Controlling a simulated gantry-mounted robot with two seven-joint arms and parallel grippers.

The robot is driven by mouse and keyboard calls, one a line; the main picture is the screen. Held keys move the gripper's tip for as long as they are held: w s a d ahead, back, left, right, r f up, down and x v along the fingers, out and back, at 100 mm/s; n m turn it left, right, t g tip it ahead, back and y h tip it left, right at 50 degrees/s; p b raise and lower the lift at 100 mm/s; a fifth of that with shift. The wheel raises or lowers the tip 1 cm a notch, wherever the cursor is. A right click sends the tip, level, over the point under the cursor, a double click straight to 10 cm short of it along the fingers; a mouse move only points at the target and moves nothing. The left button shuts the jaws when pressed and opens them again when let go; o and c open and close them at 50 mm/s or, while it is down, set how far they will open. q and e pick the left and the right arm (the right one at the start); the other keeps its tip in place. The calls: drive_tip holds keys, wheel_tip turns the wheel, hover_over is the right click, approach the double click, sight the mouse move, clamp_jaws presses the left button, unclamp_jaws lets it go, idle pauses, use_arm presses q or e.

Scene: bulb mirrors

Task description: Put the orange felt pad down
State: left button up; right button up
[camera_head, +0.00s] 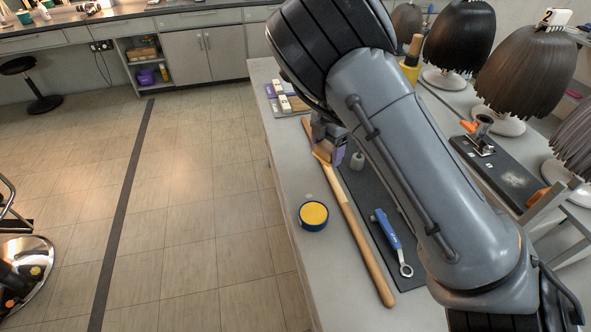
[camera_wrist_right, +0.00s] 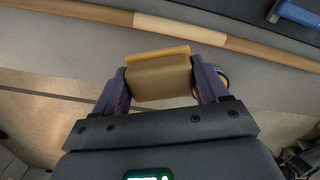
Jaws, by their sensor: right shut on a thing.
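My right gripper (camera_head: 328,150) is shut on the orange felt pad, a blocky piece with a yellow-orange edge and a tan-brown face. In the right wrist view the pad (camera_wrist_right: 160,76) sits between the two purple fingers (camera_wrist_right: 160,88). In the head view only a small part of the pad (camera_head: 321,157) shows, over the wooden pole near the left edge of the counter. The pad appears held clear of the counter, though its exact height is hard to tell. My right arm hides part of the counter behind it. My left gripper is not in view.
A long wooden pole (camera_head: 362,240) lies along the grey counter (camera_head: 345,312). A yellow-topped blue tin (camera_head: 313,214) stands left of it. A blue-handled tool (camera_head: 390,235) lies on a dark mat (camera_head: 372,190). Wig heads (camera_head: 525,75) stand at the right.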

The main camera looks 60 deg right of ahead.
drive_tip(key=b, duration=0.3)
hover_over(296, 171)
wheel_tip(296, 171, down, 6)
drive_tip(key=shift+r, duration=0.1)
drive_tip(key=shift+f+b, duration=1.25)
drive_tip(key=shift+f, duration=0.75)
drive_tip(key=shift+f, duration=0.1)
drive_tip(key=o, duration=0.9)
drive_tip(key=shift+o, duration=0.2)
